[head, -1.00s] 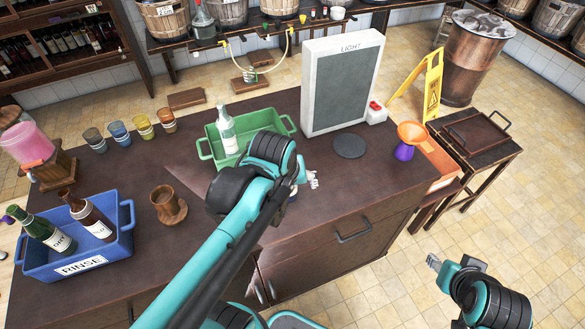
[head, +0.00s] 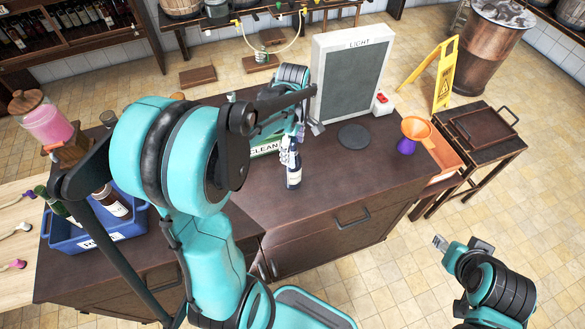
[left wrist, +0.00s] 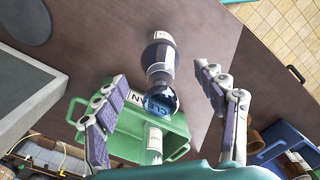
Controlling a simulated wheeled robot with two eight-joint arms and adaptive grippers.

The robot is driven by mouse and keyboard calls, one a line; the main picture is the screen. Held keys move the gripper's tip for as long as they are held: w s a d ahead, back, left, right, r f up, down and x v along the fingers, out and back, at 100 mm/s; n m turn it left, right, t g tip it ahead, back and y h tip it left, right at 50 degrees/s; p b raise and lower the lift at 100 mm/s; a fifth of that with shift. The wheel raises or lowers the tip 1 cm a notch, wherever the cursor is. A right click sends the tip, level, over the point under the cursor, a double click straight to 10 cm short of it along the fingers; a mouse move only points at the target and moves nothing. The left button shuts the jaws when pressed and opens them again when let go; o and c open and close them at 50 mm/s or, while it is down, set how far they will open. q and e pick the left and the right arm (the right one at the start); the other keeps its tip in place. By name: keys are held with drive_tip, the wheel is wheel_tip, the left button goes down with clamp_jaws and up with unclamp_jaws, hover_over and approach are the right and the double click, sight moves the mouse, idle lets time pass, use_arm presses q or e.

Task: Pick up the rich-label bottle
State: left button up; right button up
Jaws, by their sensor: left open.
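A dark bottle (head: 294,176) with a pale label stands on the brown counter, in front of the green crate. I cannot read its label, so I cannot tell if it is the rich-label one. My left gripper (head: 291,150) is open just above and around its upper part. In the left wrist view, the same bottle (left wrist: 159,58) lies between the two spread fingers of the left gripper (left wrist: 162,104), with no clear contact. My right gripper (head: 440,243) is off the counter at lower right; its jaw state is unclear.
A blue crate (head: 70,239) with bottles is at left, partly behind my arm. A light panel (head: 350,78), dark disc (head: 354,136) and orange funnel (head: 416,128) are to the right.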

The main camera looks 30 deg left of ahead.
use_arm(q)
drive_tip(key=shift+f, duration=1.6)
clamp_jaws()
drive_tip(key=shift+r, duration=0.15)
wheel_tip(320, 180, up, 4)
drive_tip(key=shift+r+p, duration=0.25)
drive_tip(key=shift+p, duration=0.15)
drive_tip(key=s+d+r+p, duration=0.1)
drive_tip(key=s+d+r, duration=0.4)
drive_tip(key=d, duration=0.5)
drive_tip(key=shift+s+d+r+p, duration=0.15)
drive_tip(key=shift+r+p, duration=0.2)
drive_tip(key=shift+r, duration=0.3)
